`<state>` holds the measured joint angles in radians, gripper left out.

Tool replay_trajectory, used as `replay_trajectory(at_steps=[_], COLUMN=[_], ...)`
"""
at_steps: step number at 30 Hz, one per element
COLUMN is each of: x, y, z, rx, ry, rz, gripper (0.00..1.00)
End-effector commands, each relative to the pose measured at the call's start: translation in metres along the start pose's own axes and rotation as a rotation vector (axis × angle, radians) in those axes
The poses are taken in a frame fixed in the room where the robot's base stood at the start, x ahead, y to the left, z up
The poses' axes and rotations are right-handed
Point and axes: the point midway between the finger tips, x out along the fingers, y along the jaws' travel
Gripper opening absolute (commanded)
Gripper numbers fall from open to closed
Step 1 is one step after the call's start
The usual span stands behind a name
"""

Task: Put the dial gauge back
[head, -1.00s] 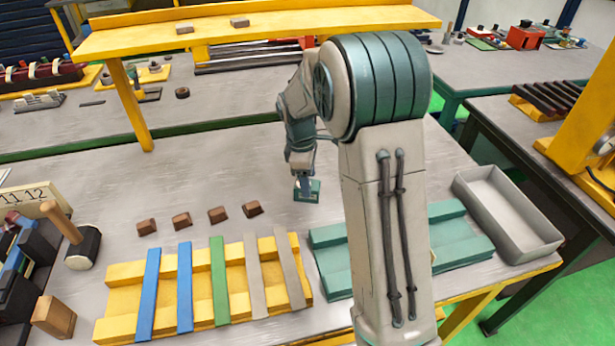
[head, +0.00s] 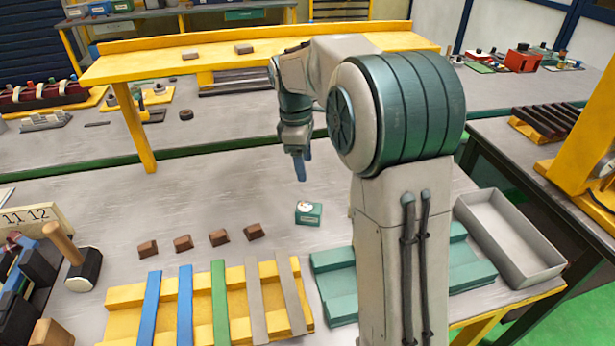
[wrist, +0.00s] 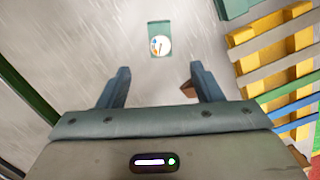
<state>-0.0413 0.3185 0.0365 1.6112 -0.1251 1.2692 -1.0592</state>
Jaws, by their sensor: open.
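The dial gauge (head: 305,207) has a round white face and sits in a small green holder (head: 311,219) on the grey table. In the wrist view the gauge (wrist: 160,46) lies ahead of the fingers, its white face towards the camera, within the green holder (wrist: 159,29). My gripper (head: 301,168) is above and behind the gauge in the head view, apart from it. In the wrist view its two fingers (wrist: 160,88) stand wide apart with nothing between them.
Several brown blocks (head: 183,243) stand left of the gauge. A yellow rack (head: 125,294) with coloured strips and a green rack (head: 340,284) lie in front. A grey tray (head: 510,240) is at right. A raised yellow shelf (head: 250,52) spans the back.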

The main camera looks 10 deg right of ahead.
Motion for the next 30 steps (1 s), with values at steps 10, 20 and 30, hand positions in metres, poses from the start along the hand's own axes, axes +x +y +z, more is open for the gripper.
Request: replay_trajectory(at_steps=[10, 20, 30], x=[-0.021, -0.004, 0.027], y=[-0.064, -0.169, -0.227], z=[0.036, 0.084, 0.104], rx=[0.323, 0.854, 1.172], ry=[0.073, 0.224, 0.328], rz=[0.057, 0.093, 0.081], gripper=[0.60, 0.60, 0.60])
